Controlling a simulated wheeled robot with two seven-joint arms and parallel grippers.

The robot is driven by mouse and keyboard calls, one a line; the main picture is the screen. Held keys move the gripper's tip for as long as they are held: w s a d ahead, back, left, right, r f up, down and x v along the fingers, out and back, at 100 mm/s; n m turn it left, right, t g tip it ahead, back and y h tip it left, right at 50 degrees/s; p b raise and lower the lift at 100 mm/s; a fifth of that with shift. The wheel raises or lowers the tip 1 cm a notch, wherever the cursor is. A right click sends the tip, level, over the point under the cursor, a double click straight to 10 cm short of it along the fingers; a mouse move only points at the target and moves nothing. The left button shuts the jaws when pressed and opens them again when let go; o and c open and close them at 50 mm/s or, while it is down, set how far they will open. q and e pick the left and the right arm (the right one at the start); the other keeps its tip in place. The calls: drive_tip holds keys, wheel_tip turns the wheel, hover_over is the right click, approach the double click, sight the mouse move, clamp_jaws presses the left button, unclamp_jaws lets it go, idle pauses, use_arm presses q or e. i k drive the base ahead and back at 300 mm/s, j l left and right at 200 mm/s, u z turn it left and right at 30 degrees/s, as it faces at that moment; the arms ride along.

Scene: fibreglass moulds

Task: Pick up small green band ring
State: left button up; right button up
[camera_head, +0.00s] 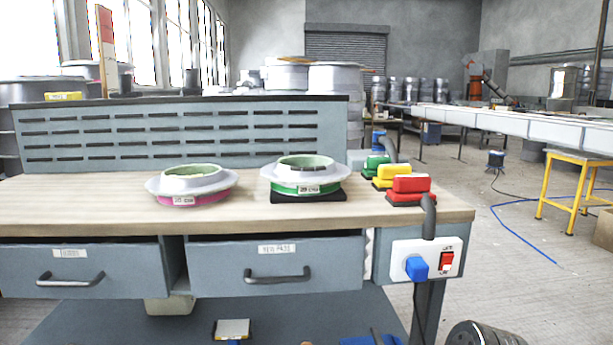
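The small green band ring (305,187) sits on a black square pad on the wooden bench top. It has a pale grey flange, a light green inside and a white label on its green band. A similar ring with a pink band (190,190) stands to its left on the bench, apart from it. Neither of my grippers shows in the head view.
The workbench (110,212) has a slotted grey back panel (180,135) behind the rings. Green, yellow and red blocks (410,187) stand in a row to the right of the green band ring. A switch box (428,259) is mounted at the right front. Bench space between the rings is clear.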

sight(294, 175)
drive_tip(key=l+z, duration=1.05)
drive_tip(key=i+j, duration=0.05)
drive_tip(key=j, duration=0.05)
